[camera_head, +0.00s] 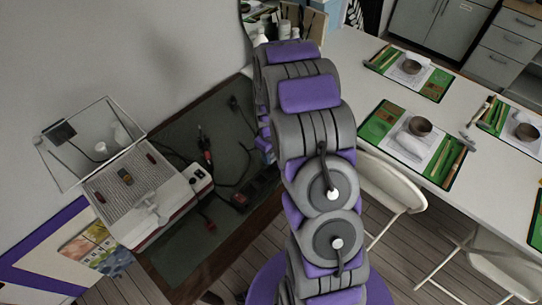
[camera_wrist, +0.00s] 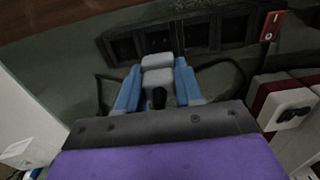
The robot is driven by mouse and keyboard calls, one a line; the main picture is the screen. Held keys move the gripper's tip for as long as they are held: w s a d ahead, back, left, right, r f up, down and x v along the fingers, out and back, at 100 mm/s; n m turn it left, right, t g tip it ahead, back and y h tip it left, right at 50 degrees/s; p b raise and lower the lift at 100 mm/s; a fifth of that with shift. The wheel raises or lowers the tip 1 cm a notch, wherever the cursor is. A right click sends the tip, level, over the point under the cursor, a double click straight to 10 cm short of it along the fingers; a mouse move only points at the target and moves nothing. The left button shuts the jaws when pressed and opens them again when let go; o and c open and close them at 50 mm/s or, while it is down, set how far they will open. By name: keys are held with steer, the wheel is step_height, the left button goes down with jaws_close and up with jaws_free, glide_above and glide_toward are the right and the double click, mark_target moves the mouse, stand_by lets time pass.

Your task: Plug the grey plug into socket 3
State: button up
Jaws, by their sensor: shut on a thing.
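The grey plug (camera_wrist: 158,62) is held between the blue fingers of my gripper (camera_wrist: 158,71) in the wrist view. A dark power strip (camera_wrist: 216,33) with several square sockets lies just beyond it, with a red switch (camera_wrist: 271,26) at its right end. The plug's front overlaps the strip's near edge in the picture; I cannot tell whether it touches or enters a socket. No socket numbers are readable. In the head view the strip (camera_head: 262,186) lies partly behind my arm on the dark bench, and my gripper and the grey plug are hidden.
A white machine (camera_head: 140,190) with a raised clear lid stands left on the bench. Dark cables and a red plug (camera_head: 207,157) lie between it and the strip. A white table (camera_head: 350,60) with several green work mats and folding chairs is on the right.

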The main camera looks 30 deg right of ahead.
steer(key=shift+s+a+f, duration=0.1)
steer(key=shift+s+f, duration=0.05)
steer(key=shift+f, duration=0.1)
steer(key=shift+d+f, duration=0.15)
steer(key=shift+d, duration=0.05)
steer(key=shift+f, duration=0.15)
steer(key=shift+f+b, duration=1)
steer(key=shift+f, duration=1.5)
steer(key=shift+a, duration=0.1)
steer(key=shift+s+f, duration=0.1)
steer(key=shift+s, duration=0.05)
steer(key=shift+p, duration=0.65)
